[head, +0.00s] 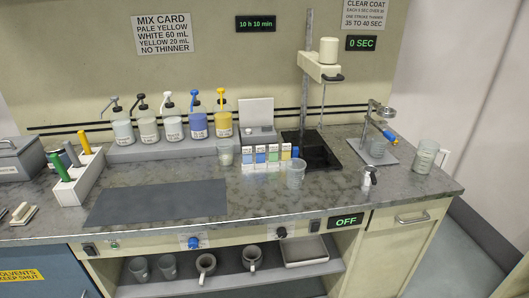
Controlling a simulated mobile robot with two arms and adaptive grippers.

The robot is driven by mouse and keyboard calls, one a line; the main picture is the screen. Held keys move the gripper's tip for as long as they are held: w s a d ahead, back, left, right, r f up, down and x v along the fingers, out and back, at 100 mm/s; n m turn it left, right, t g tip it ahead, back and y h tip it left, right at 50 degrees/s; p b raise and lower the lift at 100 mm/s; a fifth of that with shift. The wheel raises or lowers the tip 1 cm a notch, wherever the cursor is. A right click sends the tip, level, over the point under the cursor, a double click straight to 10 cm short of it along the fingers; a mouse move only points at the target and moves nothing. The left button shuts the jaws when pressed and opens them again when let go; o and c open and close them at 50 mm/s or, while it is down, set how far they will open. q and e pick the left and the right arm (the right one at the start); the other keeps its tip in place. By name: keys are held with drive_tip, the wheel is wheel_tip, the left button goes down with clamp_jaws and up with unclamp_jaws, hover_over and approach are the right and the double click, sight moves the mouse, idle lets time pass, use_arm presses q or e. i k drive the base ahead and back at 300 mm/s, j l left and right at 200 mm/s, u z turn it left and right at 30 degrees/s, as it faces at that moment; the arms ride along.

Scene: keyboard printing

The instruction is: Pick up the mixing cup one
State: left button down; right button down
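Several cups could be the mixing cup one; I see no label that tells which. A clear graduated cup (295,174) stands upright on the counter in front of the colour cards. A cup with pale contents (225,153) stands further left, near the pump bottles. Another clear graduated cup (425,157) stands at the right end of the counter. A further clear cup (377,147) stands under the small stand with the blue handle. Grey cups (139,268) sit on the shelf below. Neither of my grippers is in view.
Pump bottles (171,123) stand in a row at the back. A tall stand (305,75) rises over a black base. A small dropper bottle (369,179) stands near the right front. The dark mat (155,203) is bare. Mugs (206,266) stand on the lower shelf.

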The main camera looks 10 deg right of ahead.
sight(226, 153)
drive_tip(key=i+j, duration=0.25)
drive_tip(key=i+j+z, duration=0.1)
drive_tip(key=j, duration=0.4)
drive_tip(key=i+j, duration=0.3)
drive_tip(key=j+z, duration=0.05)
